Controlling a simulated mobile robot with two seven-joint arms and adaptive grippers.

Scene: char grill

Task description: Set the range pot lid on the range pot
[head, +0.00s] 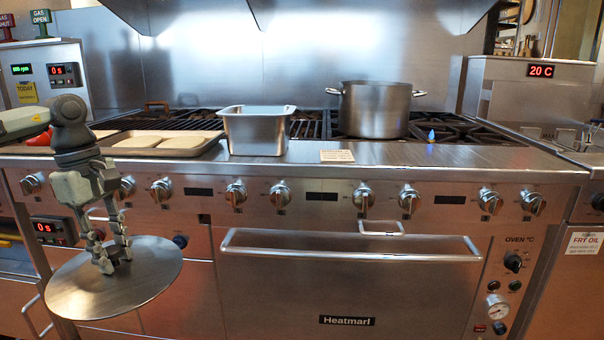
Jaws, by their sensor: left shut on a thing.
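The range pot (375,112) is a steel pot with two side handles. It stands upright on the right part of the range top, and its top rim shows no lid on it. The range pot lid (150,280) is a flat round steel disc. My left gripper (106,262) is shut on the lid's handle, which is mostly hidden by the fingers. It holds the lid roughly level in front of the range, below the counter edge and well to the left of the pot. My right gripper is not in view.
A steel pan (257,132) stands on the front ledge between lid and pot. A tray (205,147) with bread-like slices lies left of it. Knobs and the oven handle (350,256) stick out from the front. A blue flame (431,135) shows right of the pot.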

